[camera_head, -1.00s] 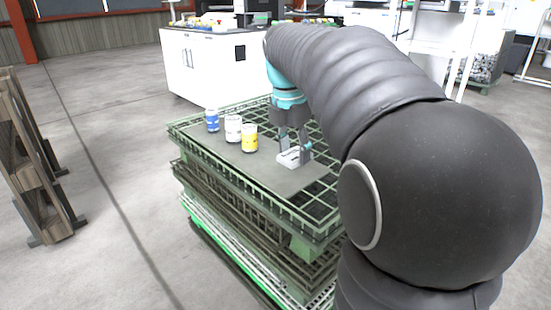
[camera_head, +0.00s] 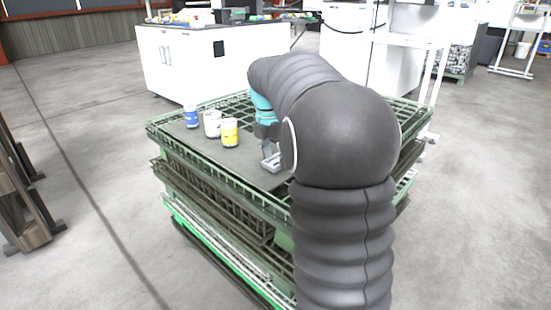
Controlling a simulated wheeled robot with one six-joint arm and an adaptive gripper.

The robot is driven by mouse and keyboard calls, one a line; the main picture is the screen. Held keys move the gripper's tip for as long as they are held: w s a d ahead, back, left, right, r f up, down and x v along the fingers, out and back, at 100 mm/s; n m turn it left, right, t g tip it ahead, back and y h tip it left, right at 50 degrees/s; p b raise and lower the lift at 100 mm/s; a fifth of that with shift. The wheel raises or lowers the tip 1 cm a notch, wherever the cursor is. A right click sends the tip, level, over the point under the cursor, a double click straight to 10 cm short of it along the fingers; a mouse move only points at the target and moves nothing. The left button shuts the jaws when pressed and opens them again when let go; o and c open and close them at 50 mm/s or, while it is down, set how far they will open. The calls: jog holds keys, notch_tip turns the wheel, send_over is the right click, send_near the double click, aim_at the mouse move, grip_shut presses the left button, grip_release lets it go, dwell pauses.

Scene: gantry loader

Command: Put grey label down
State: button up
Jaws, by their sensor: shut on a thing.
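My gripper (camera_head: 268,150) points down over the right part of the dark sheet (camera_head: 205,147) on top of the green crate stack. My arm hides much of it. It is shut on a small light-grey piece (camera_head: 271,163), seen at its lower end and partly hidden. The piece is at or just above the sheet; I cannot tell whether it touches. Any label print on it is too small to read.
Three cans stand upright in a row on the sheet: blue (camera_head: 191,116), white (camera_head: 212,124) and yellow (camera_head: 230,132). The green wire crate (camera_head: 165,148) has a raised rim. A white cabinet (camera_head: 185,60) stands behind. Bare sheet lies in front of the cans.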

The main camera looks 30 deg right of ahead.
aim_at(271, 163)
jog(key=shift+f, duration=0.2)
jog(key=o, duration=1)
jog(key=shift+o, duration=0.2)
notch_tip(271, 163, up, 11)
jog(key=a+p, duration=0.2)
jog(key=s+a+r+m+t, duration=0.1)
jog(key=s+a+m+t, duration=0.1)
jog(key=s+a+m, duration=0.55)
jog(key=s+a+f+m+t, duration=0.1)
jog(key=s+a+f+m, duration=0.2)
jog(key=s+f+m, duration=0.3)
jog(key=s+a+f+m+t+y, duration=0.1)
jog(key=s+f+m, duration=0.5)
jog(key=s, duration=0.8)
jog(key=shift+s+a+f+m+t+y, duration=0.15)
jog(key=shift+a+f+m+t+y, duration=0.3)
jog(key=shift+a+m, duration=0.9)
